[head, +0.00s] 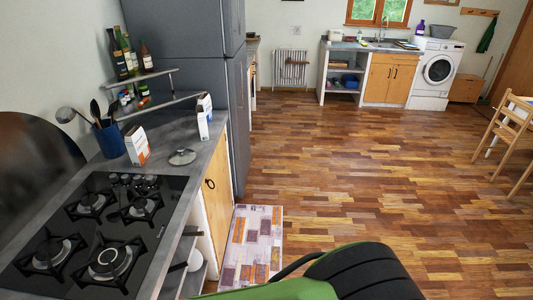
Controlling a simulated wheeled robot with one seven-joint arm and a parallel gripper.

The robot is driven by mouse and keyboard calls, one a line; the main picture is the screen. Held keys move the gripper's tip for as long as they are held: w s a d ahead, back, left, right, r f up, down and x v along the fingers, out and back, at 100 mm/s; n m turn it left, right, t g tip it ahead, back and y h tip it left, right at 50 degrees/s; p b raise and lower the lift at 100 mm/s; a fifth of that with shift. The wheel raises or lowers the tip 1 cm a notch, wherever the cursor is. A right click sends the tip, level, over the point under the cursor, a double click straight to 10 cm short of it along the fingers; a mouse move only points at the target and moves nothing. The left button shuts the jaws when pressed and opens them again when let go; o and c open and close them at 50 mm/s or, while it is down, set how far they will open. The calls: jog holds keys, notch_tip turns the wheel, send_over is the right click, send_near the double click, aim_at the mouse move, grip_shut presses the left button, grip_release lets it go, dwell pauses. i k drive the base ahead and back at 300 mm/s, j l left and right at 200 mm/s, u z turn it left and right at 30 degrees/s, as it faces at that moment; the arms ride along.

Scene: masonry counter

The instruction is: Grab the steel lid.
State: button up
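The steel lid (182,158) lies on the grey counter (190,138), close to its right edge and beyond the gas hob. It is small, round and grey, with a darker knob on top. Nothing covers it. A green and black part of my own body shows at the bottom of the head view, well to the right of the counter. My gripper's fingers are not in view.
A white carton (137,146) stands left of the lid, and another carton (204,117) stands behind it. A blue utensil pot (110,141) is further left. The black gas hob (100,235) is in front. A tall grey fridge (235,110) stands behind.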

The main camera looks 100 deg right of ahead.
aim_at(182, 157)
jog(key=z, duration=2.8)
jog(key=i+l+u, duration=0.35)
jog(key=u, duration=0.15)
jog(key=i+l+u, duration=0.45)
jog(key=l+u, duration=0.5)
jog(key=l, duration=0.15)
jog(key=i+l+u, duration=0.15)
jog(key=l+u, duration=0.35)
jog(key=l, duration=0.2)
jog(key=l+u, duration=0.5)
jog(key=l, duration=0.15)
jog(key=k+l+u, duration=0.2)
jog(key=l+u, duration=0.25)
jog(key=l, duration=0.2)
jog(key=k+l+u, duration=0.25)
jog(key=l+u, duration=0.25)
jog(key=l, duration=0.15)
